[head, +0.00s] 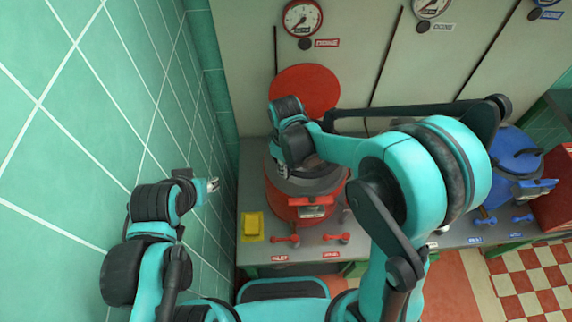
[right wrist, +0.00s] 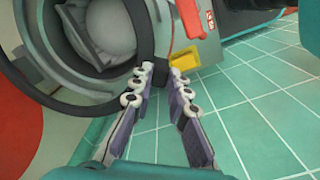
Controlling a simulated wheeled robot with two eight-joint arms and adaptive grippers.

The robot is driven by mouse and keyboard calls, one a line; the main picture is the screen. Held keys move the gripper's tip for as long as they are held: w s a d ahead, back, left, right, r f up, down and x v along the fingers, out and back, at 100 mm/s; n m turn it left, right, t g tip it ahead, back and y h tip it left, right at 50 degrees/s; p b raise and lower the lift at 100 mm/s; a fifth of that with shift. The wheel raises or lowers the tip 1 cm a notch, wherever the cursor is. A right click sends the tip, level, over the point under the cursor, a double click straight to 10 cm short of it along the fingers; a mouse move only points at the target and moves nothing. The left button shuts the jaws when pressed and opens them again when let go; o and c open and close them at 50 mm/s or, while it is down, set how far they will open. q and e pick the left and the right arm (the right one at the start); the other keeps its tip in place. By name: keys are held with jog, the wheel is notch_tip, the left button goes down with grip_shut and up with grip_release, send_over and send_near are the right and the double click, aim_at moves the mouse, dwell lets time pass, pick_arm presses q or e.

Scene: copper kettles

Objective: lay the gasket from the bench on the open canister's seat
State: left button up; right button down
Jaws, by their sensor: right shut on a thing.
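The red canister (head: 292,208) stands open on the bench at the left, its round red lid (head: 304,88) raised behind it. In the right wrist view its grey mouth (right wrist: 108,28) shows at the upper left. My right gripper (right wrist: 158,72) is shut on the black ring gasket (right wrist: 62,104), gripping it at one side. The ring overlaps the canister's mouth in that view; whether it touches the seat I cannot tell. In the head view my right wrist hides much of the mouth. My left gripper (head: 212,185) is near the tiled wall; its opening is unclear.
A yellow tray (head: 252,226) lies on the bench left of the canister. Red valve handles (head: 285,239) stand along the bench's front. A blue canister (head: 508,160) is at the right. Gauges (head: 302,17) are on the back panel. The green tiled wall (head: 100,100) closes the left side.

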jog(key=shift+f+b, duration=2.7)
jog(key=shift+f, duration=1)
jog(key=shift+r, duration=0.2)
jog(key=shift+f+b, duration=0.7)
jog(key=shift+f, duration=0.05)
jog(key=c, duration=1.4)
grip_release()
notch_tip(320, 180, up, 12)
jog(key=shift+r, duration=0.1)
